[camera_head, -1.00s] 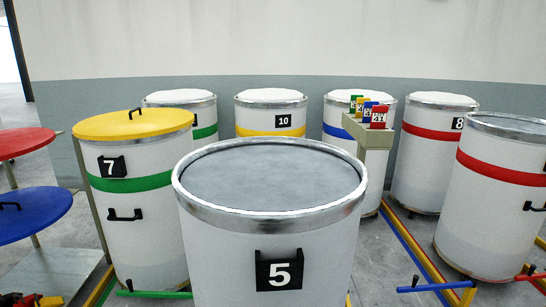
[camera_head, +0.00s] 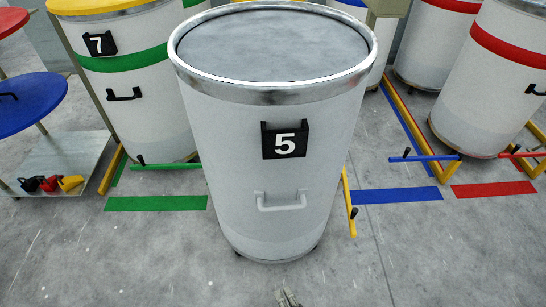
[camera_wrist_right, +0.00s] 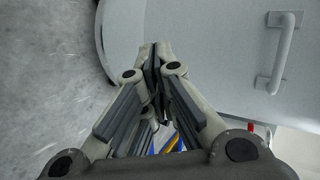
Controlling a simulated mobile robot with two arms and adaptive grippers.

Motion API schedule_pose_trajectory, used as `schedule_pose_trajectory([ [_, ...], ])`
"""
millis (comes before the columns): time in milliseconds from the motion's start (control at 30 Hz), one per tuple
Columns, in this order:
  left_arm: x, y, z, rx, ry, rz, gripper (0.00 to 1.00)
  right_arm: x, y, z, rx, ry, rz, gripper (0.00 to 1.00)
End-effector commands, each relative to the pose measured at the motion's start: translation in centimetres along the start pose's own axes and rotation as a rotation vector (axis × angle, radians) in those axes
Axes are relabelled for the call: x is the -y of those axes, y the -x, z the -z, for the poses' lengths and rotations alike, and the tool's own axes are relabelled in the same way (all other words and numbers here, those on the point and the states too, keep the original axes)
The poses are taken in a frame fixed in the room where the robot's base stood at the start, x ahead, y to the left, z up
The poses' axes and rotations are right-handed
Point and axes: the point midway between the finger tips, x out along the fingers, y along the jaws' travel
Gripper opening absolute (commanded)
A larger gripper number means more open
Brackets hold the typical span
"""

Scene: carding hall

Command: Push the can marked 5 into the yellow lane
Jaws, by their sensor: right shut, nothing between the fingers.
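The can marked 5 (camera_head: 235,150) stands upright in the middle of the head view. It is white with a metal rim, a grey top and a pale front handle (camera_head: 281,201). No coloured band shows on it. A yellow bar (camera_head: 348,200) with a black knob juts forward at its right; the can hides most of the yellow lane. My right gripper (camera_head: 287,298) is shut and empty, low in front of the can. In the right wrist view its closed fingers (camera_wrist_right: 152,62) overlap the can's wall (camera_wrist_right: 210,50); I cannot tell whether they touch. My left gripper is out of view.
The green-banded can marked 7 (camera_head: 140,90) stands left behind a green bar (camera_head: 165,166). Blue (camera_head: 398,195) and red (camera_head: 494,189) floor strips lie right. A red-banded can (camera_head: 480,90) stands far right. A low trolley (camera_head: 65,160) is left. The front floor is clear.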

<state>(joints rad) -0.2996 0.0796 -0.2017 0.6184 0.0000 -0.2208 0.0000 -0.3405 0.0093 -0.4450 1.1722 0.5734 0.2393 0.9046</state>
Motion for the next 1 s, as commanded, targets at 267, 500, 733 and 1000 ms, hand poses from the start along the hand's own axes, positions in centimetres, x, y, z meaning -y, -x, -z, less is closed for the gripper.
schedule_pose_trajectory([
  [267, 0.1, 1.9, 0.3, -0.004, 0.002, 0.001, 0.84, 20.9, 3.4, -1.3, 0.016, -0.968, 0.459, 0.0],
  [500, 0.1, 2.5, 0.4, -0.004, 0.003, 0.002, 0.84, 28.9, 7.2, -0.2, 0.108, -1.541, 0.66, 0.0],
  [733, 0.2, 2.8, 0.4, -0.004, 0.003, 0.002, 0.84, 30.7, 6.5, 0.6, 0.127, -1.635, 0.691, 0.0],
  [1000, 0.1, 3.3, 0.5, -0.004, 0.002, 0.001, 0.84, 32.9, 2.5, 2.3, 0.127, -1.63, 0.689, 0.0],
])
